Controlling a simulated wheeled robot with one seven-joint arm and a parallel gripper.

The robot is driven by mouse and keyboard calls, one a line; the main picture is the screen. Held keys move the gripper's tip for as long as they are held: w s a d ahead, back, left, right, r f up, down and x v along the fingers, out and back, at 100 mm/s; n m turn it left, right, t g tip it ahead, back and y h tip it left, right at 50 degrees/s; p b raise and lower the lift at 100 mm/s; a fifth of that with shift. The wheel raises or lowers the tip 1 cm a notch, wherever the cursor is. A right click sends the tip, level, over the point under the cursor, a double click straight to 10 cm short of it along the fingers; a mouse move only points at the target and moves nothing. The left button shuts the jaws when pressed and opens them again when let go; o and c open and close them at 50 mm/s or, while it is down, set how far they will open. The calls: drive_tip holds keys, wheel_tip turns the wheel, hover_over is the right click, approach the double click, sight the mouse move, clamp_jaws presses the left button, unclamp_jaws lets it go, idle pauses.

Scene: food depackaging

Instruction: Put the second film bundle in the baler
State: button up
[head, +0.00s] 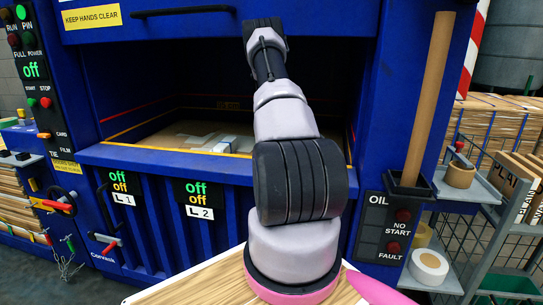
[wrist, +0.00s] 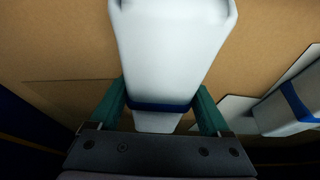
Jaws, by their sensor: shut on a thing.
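My gripper (wrist: 160,88) is shut on a white film bundle (wrist: 172,45) with a blue band, its green fingers on both sides of it. Brown cardboard (wrist: 60,55) lies below the bundle; I cannot tell whether it touches. Another white bundle (wrist: 290,108) with a blue band lies at the right of the wrist view, beside white sheet material. In the head view my arm reaches into the open chamber of the blue baler (head: 225,165), and my gripper is hidden. A white and blue bundle (head: 225,145) shows on the chamber floor, left of my arm.
The baler's front sill (head: 170,158) has a yellow edge below the opening. A cardboard tube (head: 428,100) stands in a holder at the right post. A grey shelf (head: 445,190) with tape rolls is further right. Stacked cardboard (head: 505,125) stands behind it.

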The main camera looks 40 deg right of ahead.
drive_tip(key=shift+f, duration=0.35)
drive_tip(key=o, duration=1.4)
drive_tip(key=shift+f, duration=0.1)
drive_tip(key=shift+o, duration=0.2)
drive_tip(key=v, duration=1.2)
